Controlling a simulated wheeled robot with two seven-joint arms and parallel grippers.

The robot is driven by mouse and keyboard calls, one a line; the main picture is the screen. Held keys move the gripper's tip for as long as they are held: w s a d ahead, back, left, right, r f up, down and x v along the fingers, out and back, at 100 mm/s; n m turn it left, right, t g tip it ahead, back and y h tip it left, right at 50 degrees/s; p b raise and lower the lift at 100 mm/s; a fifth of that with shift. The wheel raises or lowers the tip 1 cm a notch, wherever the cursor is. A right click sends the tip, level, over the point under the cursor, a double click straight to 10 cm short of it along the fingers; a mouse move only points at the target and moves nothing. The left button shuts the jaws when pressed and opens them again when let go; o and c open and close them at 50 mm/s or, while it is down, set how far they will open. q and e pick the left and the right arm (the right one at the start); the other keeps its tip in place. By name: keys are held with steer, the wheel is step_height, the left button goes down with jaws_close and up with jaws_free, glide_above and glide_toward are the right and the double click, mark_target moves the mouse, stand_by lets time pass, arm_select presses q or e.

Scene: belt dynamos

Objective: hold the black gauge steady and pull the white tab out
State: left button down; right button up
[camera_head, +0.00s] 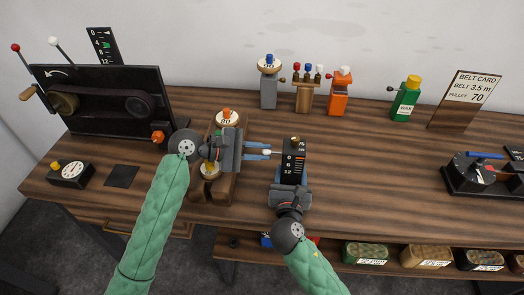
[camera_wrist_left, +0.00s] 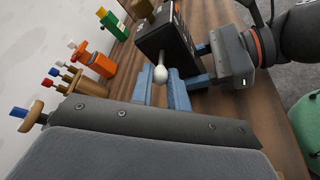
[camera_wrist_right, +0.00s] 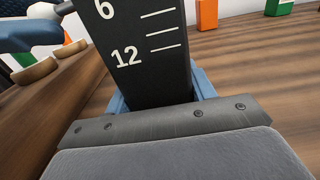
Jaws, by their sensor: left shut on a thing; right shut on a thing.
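The black gauge (camera_head: 293,160) stands upright on the bench, with white marks and numbers on its face. It also shows in the left wrist view (camera_wrist_left: 163,38) and close up in the right wrist view (camera_wrist_right: 143,55). My right gripper (camera_head: 290,188) is shut on the gauge's lower part from the front. The white tab (camera_head: 266,153) sticks out of the gauge's left side and ends in a round white knob in the left wrist view (camera_wrist_left: 160,74). My left gripper (camera_head: 262,151) is shut on the tab, its blue fingers either side of it.
A wooden stand (camera_head: 225,185) with knobs is under my left gripper. A belt machine (camera_head: 100,100) stands at the left. A black device (camera_head: 480,172) is at the right. Bench between is clear.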

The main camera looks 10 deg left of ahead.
arm_select(q)
steer(key=c, duration=1.3)
jaws_free()
steer(key=shift+a, duration=0.1)
steer(key=shift+c, duration=0.2)
arm_select(e)
steer(key=shift+f, duration=0.2)
arm_select(q)
steer(key=v, duration=1.2)
steer(key=shift+s, duration=0.1)
steer(key=shift+f, duration=0.1)
arm_select(e)
steer(key=o, duration=1.5)
steer(key=shift+r, duration=0.1)
steer(key=shift+c, duration=0.2)
